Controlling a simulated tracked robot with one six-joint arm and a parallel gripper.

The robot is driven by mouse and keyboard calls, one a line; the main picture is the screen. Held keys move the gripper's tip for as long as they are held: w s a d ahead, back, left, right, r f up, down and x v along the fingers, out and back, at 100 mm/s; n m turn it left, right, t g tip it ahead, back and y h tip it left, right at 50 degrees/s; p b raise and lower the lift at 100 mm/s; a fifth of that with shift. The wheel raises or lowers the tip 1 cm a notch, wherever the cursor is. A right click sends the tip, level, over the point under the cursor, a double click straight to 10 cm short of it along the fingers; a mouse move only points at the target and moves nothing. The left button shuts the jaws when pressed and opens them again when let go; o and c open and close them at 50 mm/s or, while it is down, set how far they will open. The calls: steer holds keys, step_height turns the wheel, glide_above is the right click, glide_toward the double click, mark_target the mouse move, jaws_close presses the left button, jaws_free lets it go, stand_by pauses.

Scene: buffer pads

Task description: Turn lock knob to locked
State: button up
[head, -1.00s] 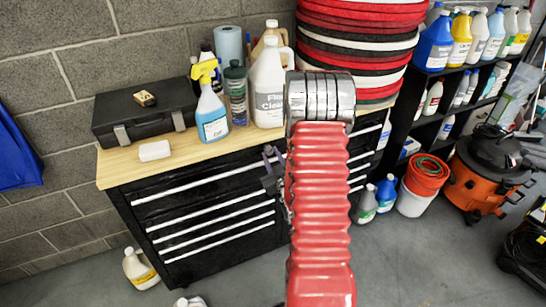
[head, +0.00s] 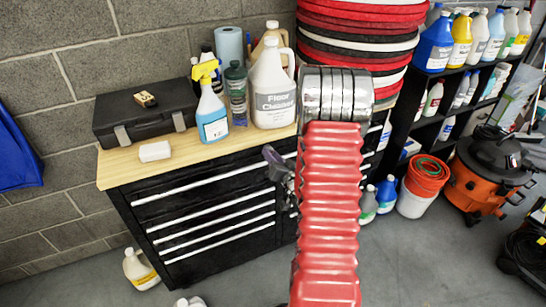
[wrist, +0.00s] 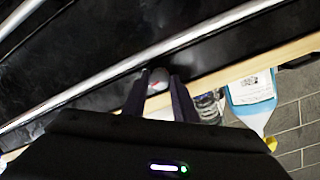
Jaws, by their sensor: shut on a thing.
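The lock knob (wrist: 157,83) is a small grey, rounded piece with a bit of red on it, on the black front of the tool chest (head: 155,212). In the wrist view it sits between the two dark fingers of my gripper (wrist: 160,74), which are shut on it. In the head view my gripper (head: 275,160) is at the upper front of the chest, partly behind my red arm. The knob itself cannot be made out there, and its lock position cannot be read.
The wooden top (head: 120,171) holds a black case (head: 145,112), a white block (head: 155,151), a spray bottle (head: 211,110) and a floor cleaner jug (head: 272,85). Silver drawer handles (head: 215,182) run close by. A shelf and an orange vacuum (head: 480,175) stand right.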

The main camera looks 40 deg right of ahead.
steer(key=shift+d+r+m+y, duration=0.15)
steer(key=shift+m+y, duration=0.15)
steer(key=shift+m, duration=0.8)
steer(key=o, duration=0.8)
steer(key=shift+c, duration=0.2)
steer(key=shift+s, duration=0.2)
steer(key=v, duration=1.3)
steer(key=shift+s, duration=0.25)
steer(key=shift+f, duration=0.25)
